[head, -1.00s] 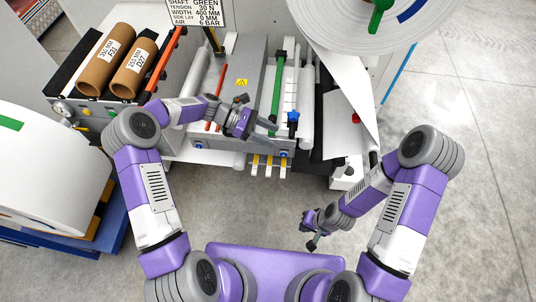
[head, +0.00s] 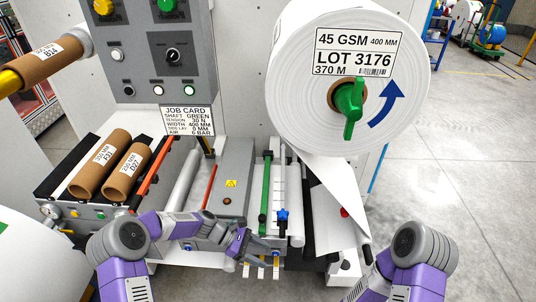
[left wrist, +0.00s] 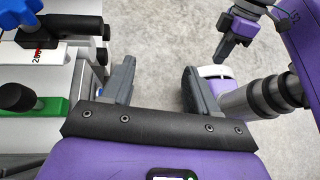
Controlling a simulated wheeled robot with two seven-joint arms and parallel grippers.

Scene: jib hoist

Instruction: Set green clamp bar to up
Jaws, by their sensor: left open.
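The green clamp bar (head: 265,190) is a long narrow bar on the machine bed, running away from me, just left of white bars. Dark end pieces show on it. In the left wrist view, a green part with a black knob (left wrist: 40,108) at the left edge looks like its near end. My left gripper (head: 258,247) is at the front of the machine, just below the bar's near end, open and empty. In the left wrist view its jaws (left wrist: 158,85) are apart over bare floor, right of the bar. My right gripper (left wrist: 230,45) shows small and dark there; its jaws are unclear.
A large paper roll (head: 345,80) overhangs at right. A control panel (head: 160,50) stands behind.

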